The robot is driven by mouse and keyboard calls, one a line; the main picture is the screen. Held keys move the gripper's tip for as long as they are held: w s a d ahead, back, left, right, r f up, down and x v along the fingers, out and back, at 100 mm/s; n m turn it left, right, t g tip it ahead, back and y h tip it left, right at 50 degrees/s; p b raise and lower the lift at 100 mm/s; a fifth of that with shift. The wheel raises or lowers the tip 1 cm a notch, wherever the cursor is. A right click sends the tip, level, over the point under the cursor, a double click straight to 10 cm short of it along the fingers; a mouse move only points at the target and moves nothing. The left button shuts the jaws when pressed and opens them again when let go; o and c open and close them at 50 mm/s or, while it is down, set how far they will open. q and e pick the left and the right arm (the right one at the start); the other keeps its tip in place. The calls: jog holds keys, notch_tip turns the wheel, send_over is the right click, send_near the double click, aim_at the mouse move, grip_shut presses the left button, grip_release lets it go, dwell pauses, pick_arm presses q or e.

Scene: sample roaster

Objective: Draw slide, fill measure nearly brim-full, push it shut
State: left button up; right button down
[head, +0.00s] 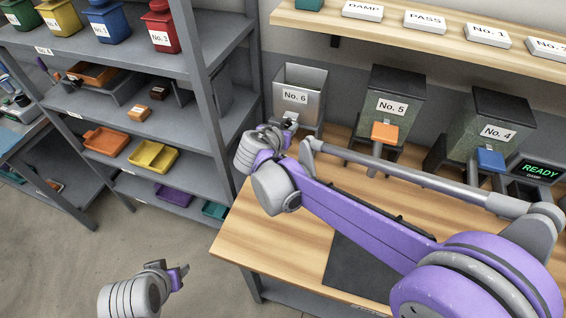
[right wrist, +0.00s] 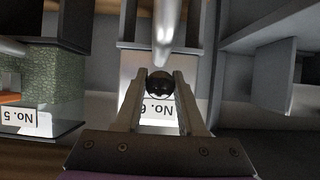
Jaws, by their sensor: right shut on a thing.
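The grey metal hopper labelled No. 6 (head: 299,80) stands at the left end of the wooden bench. My right gripper (head: 285,135) is at its lower front. In the right wrist view the jaws (right wrist: 160,90) are shut on a dark round knob (right wrist: 159,80). A shiny metal rod-like part (right wrist: 168,30) shows just beyond the knob. The No. 6 label (right wrist: 150,108) shows upside down behind the jaws. How far the slide is drawn cannot be told, and I cannot make out a measure. My left gripper (head: 178,276) hangs over the floor at lower left, its jaw gap unclear.
Hoppers No. 5 (head: 393,95) and No. 4 (head: 493,118) stand to the right, with a display reading READY (head: 540,170) beside them. A dark mat (head: 350,270) lies on the bench under my right arm. Grey shelves (head: 150,75) with coloured bins and trays stand left.

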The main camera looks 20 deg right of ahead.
jog(key=shift+w+d, duration=0.1)
jog(key=shift+w, duration=0.05)
dwell(0.3)
jog(key=shift+w+d, duration=0.35)
jog(key=shift+w, duration=0.15)
jog(key=shift+c, duration=0.9)
grip_release()
pick_arm(q)
jog(key=shift+r, duration=0.15)
pick_arm(e)
jog(key=shift+p+v, duration=0.65)
jog(key=shift+v, duration=0.75)
pick_arm(q)
jog(key=w+r, duration=0.1)
jog(key=r, duration=0.1)
jog(key=w+r+p, duration=0.1)
jog(key=r, duration=0.1)
jog(key=shift+w+p, duration=0.1)
jog(key=shift+p, duration=0.2)
pick_arm(e)
jog(key=v, duration=0.5)
jog(key=shift+a, duration=0.1)
jog(key=shift+s, duration=0.1)
